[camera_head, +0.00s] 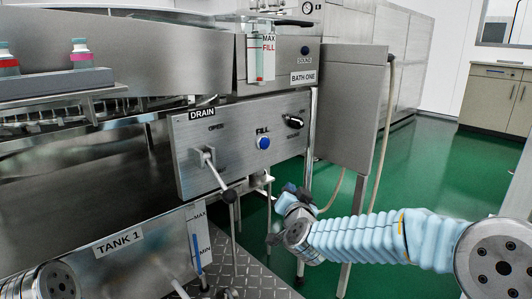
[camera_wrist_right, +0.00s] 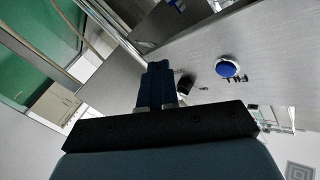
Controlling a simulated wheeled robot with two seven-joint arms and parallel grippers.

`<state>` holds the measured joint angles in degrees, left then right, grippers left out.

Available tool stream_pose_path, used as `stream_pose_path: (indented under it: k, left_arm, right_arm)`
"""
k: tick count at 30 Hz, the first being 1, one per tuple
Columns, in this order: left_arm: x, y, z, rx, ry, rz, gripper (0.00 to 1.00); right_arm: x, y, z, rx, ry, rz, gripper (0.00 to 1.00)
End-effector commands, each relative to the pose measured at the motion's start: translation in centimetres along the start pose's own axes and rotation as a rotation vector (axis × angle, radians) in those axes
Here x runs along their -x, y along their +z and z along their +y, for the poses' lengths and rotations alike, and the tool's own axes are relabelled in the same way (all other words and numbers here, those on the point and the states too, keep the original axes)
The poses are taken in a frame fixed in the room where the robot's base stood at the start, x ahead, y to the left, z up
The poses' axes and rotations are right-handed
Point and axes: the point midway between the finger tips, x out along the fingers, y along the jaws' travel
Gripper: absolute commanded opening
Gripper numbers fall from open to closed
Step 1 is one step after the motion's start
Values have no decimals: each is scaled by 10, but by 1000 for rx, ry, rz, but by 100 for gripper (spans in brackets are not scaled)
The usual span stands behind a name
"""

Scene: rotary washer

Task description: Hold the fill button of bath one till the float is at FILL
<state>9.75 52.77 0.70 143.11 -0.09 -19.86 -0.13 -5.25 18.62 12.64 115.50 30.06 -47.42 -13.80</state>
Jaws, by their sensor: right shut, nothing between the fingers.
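The blue fill button (camera_head: 263,142) sits under its FILL label on the steel control panel (camera_head: 190,135). It also shows in the right wrist view (camera_wrist_right: 228,68), with nothing touching it. My right gripper (camera_head: 290,188) is below and right of the button, apart from the panel. Its dark fingers (camera_wrist_right: 157,80) are together and empty. My left gripper is not seen.
The drain lever (camera_head: 215,172) with its black ball juts out left of the button. A black knob (camera_head: 293,121) is at the panel's upper right. A steel box (camera_head: 350,105) with a hose stands to the right. Green floor is open beyond.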

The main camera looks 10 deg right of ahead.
Motion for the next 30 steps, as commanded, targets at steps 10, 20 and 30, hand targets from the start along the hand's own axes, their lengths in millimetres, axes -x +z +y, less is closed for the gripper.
stream_pose_path:
  k: [10,20,30]
  left_arm:
    - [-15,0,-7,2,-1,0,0]
    - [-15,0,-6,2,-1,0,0]
    - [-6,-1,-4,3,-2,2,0]
  right_arm:
    - [20,-87,-34,-88,-20,215,0]
    - [22,-94,-36,-95,-20,230,0]
    - [8,-90,-47,-94,-21,226,0]
